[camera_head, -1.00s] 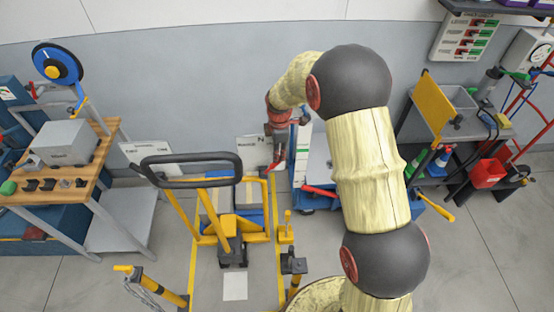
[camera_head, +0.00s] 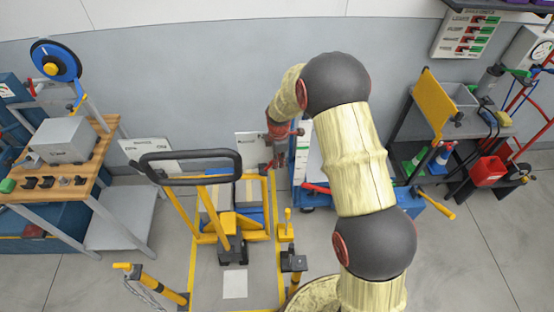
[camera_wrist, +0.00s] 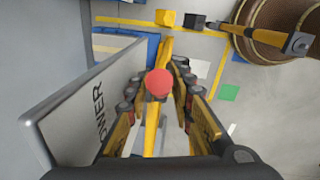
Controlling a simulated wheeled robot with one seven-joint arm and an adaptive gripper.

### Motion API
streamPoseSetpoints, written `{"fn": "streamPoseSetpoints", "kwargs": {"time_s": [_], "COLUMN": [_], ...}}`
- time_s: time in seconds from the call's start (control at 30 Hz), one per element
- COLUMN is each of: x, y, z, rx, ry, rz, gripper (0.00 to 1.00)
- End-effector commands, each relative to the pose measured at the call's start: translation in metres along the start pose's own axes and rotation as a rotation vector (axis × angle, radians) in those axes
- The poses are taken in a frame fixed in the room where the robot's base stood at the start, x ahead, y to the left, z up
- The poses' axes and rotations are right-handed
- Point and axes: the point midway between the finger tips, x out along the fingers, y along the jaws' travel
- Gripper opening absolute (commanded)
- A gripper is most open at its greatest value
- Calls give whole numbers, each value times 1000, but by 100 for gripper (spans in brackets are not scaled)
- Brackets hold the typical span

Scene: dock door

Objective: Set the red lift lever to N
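The red lift lever shows as a round red knob (camera_wrist: 158,83) in the wrist view, near the middle, between the fingers of my gripper (camera_wrist: 157,98). The two fingers stand apart on either side of the knob, with gaps visible, so the gripper looks open. A white panel (camera_wrist: 85,110) with black lettering ending in "OWER" stands just left of the fingers. In the head view my gripper (camera_head: 272,158) points down beside the white panel (camera_head: 249,146) at the wall. The lever's shaft and its exact position against the panel's marks are hidden.
A yellow trolley with a black handle loop (camera_head: 190,155) stands left of the gripper. A blue machine (camera_head: 425,203) with a red handle (camera_head: 318,188) is on its right.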

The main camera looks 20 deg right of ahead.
Motion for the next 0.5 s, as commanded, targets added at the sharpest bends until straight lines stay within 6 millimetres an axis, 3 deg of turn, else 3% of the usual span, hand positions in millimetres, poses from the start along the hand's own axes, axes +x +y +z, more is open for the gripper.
{"fn": "streamPoseSetpoints", "kwargs": {"time_s": [0.37, 0.5], "x": [0, 0], "y": [0, 0], "z": [0, 0], "rx": [0, 0], "ry": [0, 0], "rz": [1, 1], "gripper": [0, 0]}}
